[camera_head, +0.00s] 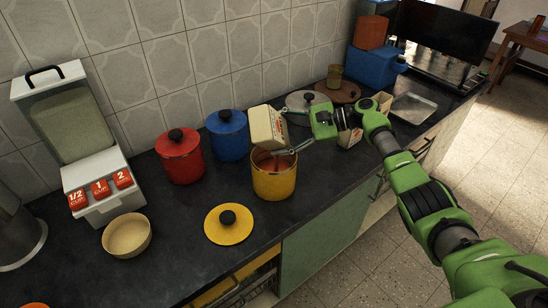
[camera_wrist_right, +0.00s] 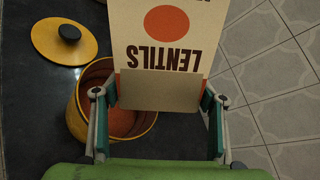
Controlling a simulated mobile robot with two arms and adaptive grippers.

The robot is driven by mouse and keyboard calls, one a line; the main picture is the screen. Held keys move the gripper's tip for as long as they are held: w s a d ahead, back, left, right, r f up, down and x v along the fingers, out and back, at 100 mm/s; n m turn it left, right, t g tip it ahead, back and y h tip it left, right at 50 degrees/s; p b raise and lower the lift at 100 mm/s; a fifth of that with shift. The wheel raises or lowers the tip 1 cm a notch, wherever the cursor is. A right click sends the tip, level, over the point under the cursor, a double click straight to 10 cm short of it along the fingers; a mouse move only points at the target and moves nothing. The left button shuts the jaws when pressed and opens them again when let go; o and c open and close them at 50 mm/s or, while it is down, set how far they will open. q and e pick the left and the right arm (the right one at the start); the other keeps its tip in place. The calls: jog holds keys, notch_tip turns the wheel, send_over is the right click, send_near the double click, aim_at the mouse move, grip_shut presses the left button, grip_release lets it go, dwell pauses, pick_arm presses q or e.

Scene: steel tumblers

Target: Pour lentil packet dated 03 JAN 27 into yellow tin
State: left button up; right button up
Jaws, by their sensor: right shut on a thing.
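The lentil packet (camera_head: 266,127) is a cream carton held tilted over the open yellow tin (camera_head: 273,185). In the wrist view the packet (camera_wrist_right: 160,45) shows the word LENTILS upside down and an orange disc; no date can be read. My right gripper (camera_wrist_right: 160,93) is shut on the packet, one finger on each side. The tin (camera_wrist_right: 82,122) lies below the packet, with orange-red contents visible inside. Whether lentils are falling cannot be told. The yellow lid (camera_head: 228,226) lies on the counter in front of the tin. My left gripper is not in view.
A red pot (camera_head: 181,160) and a blue pot (camera_head: 229,140) stand left of the tin. A beige bowl (camera_head: 127,236) and a dispenser (camera_head: 85,150) are further left. Another carton (camera_head: 382,101) stands behind my right arm. A metal tray (camera_head: 412,108) lies at right.

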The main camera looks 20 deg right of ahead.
jog(key=shift+y+b, duration=0.3)
jog(key=shift+b, duration=0.1)
dwell(0.9)
jog(key=shift+w, duration=0.1)
dwell(0.5)
jog(key=p, duration=0.3)
jog(key=shift+s+a+r+n+h, duration=0.2)
jog(key=shift+r+n+h, duration=0.1)
jog(key=shift+h, duration=0.1)
jog(key=shift+s+a+f+n+t+h+p, duration=0.15)
jog(key=shift+n+t+h+p, duration=0.35)
jog(key=shift+p, duration=0.65)
jog(key=shift+f, duration=0.1)
